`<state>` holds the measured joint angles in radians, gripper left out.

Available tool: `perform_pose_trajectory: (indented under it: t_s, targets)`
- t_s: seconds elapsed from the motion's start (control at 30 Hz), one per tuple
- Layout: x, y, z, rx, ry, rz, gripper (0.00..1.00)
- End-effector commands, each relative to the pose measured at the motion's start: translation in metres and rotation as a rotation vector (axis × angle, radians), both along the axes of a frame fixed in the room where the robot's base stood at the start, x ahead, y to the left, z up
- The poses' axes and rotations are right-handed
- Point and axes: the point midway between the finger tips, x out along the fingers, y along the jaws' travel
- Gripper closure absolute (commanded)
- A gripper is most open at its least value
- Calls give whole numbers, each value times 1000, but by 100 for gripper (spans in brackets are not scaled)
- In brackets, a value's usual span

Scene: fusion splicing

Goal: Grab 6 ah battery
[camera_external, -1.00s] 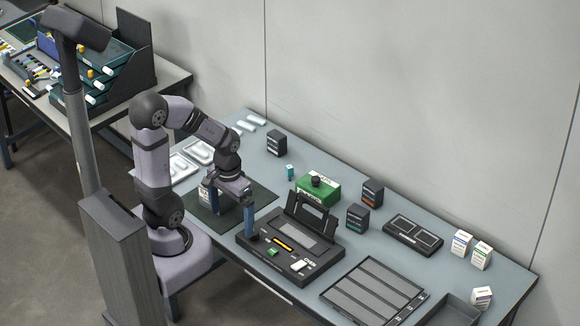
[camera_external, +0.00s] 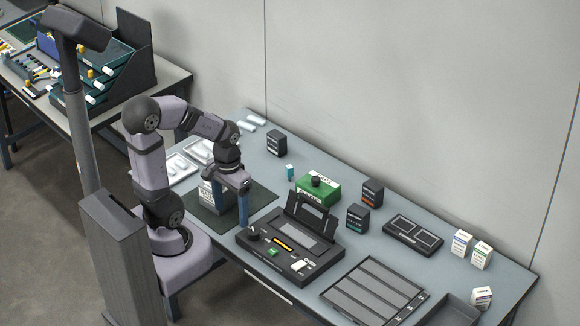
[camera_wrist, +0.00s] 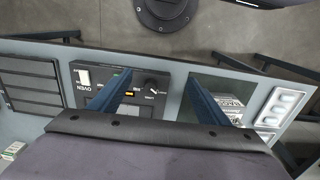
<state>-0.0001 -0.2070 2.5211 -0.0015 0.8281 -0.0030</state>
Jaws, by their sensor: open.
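My gripper (camera_external: 229,214) is open and empty, its two blue fingers pointing down over the dark green mat (camera_external: 262,195). Other dark packs stand at the back (camera_external: 277,143) and right of the green box, one (camera_external: 372,193) behind another (camera_external: 357,218). I cannot read which is marked 6 Ah.
The black splicer (camera_external: 290,250) with raised lid stands right of the mat. A green box (camera_external: 318,189) is behind it. White trays (camera_external: 180,168) lie left, a slotted tray (camera_external: 372,292) front right, and small white boxes (camera_external: 461,243) at the right end.

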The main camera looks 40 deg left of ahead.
Motion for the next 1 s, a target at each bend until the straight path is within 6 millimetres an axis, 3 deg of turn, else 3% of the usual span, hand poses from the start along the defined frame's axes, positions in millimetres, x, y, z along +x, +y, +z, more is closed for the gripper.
perform_pose_trajectory:
  t_s: [0.17, 0.37, 0.57, 0.67, 0.77, 0.9, 1.0]
  targets:
    - [1, 0, 28, 0, -7, 0, 30]
    - [37, -12, 14, -116, -41, 272, 30]
    - [94, -17, 6, -283, -85, 649, 30]
    - [137, -11, 2, -408, -110, 913, 30]
    - [193, 9, 0, -577, -130, 1247, 30]
    - [269, 63, 3, -865, -133, 1724, 30]
    - [307, 106, 9, -1060, -116, 1986, 30]
